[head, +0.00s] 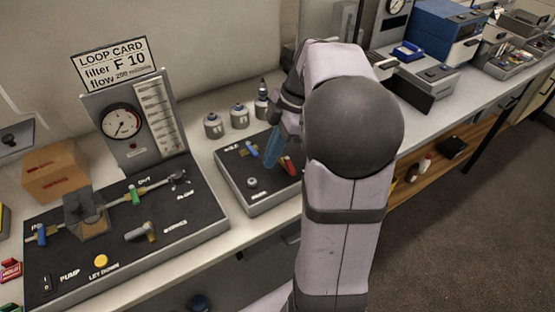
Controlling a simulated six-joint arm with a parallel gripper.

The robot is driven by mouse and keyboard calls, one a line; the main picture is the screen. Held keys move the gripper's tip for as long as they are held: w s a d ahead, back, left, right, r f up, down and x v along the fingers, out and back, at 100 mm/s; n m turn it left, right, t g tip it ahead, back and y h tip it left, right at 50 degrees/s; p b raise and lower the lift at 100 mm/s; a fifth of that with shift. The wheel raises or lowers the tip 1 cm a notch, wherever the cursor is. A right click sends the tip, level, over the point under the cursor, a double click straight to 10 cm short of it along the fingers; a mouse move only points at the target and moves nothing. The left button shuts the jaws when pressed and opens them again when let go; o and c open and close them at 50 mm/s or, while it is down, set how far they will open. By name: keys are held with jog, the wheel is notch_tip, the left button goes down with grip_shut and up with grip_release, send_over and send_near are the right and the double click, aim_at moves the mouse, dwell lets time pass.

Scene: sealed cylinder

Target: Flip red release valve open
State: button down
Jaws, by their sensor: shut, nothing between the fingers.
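A red valve handle (288,166) lies on the smaller dark panel (232,190), near its right side and partly hidden by my arm. I take it for the red release valve; its exact setting is too small to tell. My gripper (270,160) points down over this panel, just left of the red handle. Its bluish fingers look shut and empty. I cannot tell whether they touch anything. A blue handle (251,149) stands on the same panel, left of my fingers. A small grey knob (252,183) is nearer the front.
Several small grey canisters (213,126) stand behind the panel. To the left is a larger panel (190,215) with a gauge (121,122), a pipe with a green handle (134,195) and a yellow button (101,261). A blue box (446,28) stands at the back right.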

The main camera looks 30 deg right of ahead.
jog(key=v, duration=0.7)
jog(key=shift+d+r, duration=0.15)
jog(key=shift+r, duration=0.25)
jog(key=shift+s, duration=0.1)
